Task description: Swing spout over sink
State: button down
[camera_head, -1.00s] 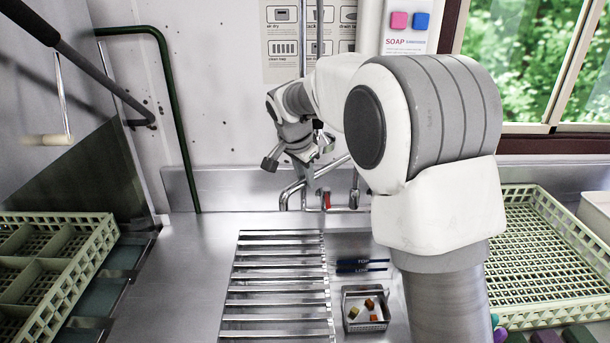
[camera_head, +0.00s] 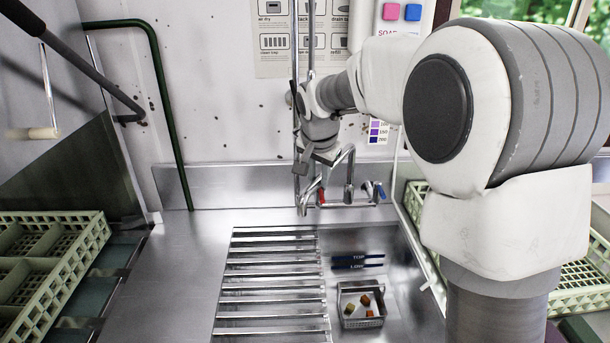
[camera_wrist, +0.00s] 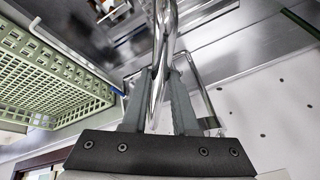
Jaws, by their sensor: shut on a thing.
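The chrome spout (camera_head: 345,158) arches from the wall tap at the back of the counter and bends down to an outlet (camera_head: 304,206) at the left. The outlet hangs behind the far edge of the slatted rack. My gripper (camera_head: 326,158) is at the spout's upper bend. In the wrist view my gripper (camera_wrist: 160,88) has its two grey fingers shut on the spout tube (camera_wrist: 157,95). The sink (camera_head: 395,262) lies in front of the tap, to the right of the slatted rack. Part of its right side is hidden by my arm.
The slatted rack (camera_head: 270,283) lies left of the sink's open part. A small basket (camera_head: 361,318) with food scraps stands in the sink. A red and a blue tap handle (camera_head: 380,191) flank the spout. Green crates (camera_head: 75,262) stand left and right. A tall chrome pipe (camera_head: 296,100) rises behind my gripper.

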jog(key=s+d+n+y, duration=0.2)
jog(key=d+n, duration=0.4)
jog(key=d, duration=0.6)
jog(key=shift+s+d+n+g+y, duration=0.3)
jog(key=shift+s+y, duration=0.1)
jog(key=shift+s, duration=0.2)
jog(key=shift+d, duration=0.1)
jog(key=c, duration=0.7)
grip_release()
jog(key=shift+d, duration=0.1)
jog(key=shift+r, duration=0.1)
